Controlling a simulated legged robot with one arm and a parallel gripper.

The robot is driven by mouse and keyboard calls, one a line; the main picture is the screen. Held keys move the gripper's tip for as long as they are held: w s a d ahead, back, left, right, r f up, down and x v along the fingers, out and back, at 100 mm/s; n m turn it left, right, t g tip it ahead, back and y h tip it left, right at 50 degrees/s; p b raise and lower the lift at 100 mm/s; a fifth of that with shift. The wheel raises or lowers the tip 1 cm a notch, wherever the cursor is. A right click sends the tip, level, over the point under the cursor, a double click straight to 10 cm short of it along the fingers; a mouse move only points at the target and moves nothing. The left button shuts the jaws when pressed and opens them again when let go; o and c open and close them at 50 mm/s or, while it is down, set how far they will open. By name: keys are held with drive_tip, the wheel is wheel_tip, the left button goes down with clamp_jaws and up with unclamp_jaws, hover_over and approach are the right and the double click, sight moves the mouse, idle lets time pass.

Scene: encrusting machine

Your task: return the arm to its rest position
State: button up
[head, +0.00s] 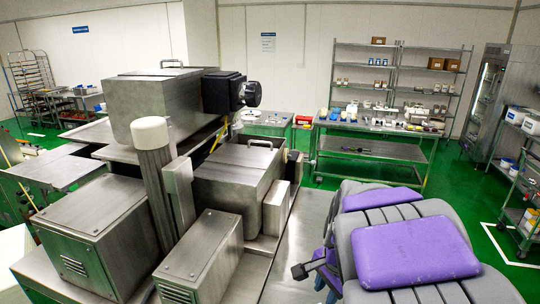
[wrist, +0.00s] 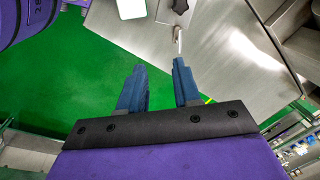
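My gripper (wrist: 158,78) shows in the wrist view with its two blue fingers spread apart. I see nothing between them, only green floor and a steel surface beyond. In the head view my purple and grey arm fills the lower right, beside the machine. The gripper's fingers cannot be made out clearly there. The encrusting machine (head: 180,100) is a large steel unit with box housings on the left and centre of the head view.
A steel workbench (head: 375,150) with small items stands at the back, before shelving (head: 400,75). A side rack (head: 520,160) stands at the far right. Green floor (head: 450,180) is open between the bench and my arm. A cart (head: 75,100) stands at the back left.

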drive_tip(key=s+f+n+g+b, duration=0.1)
drive_tip(key=s+f+n+b, duration=0.4)
drive_tip(key=s, duration=0.8)
drive_tip(key=s+f+n+g+b, duration=0.2)
drive_tip(key=s+f+n+b, duration=0.3)
drive_tip(key=s, duration=0.9)
drive_tip(key=shift+a+f+n+h, duration=0.15)
drive_tip(key=shift+f+n+h, duration=0.25)
drive_tip(key=shift+f+n, duration=0.65)
drive_tip(key=shift+o, duration=0.2)
drive_tip(key=shift+w+r, duration=0.15)
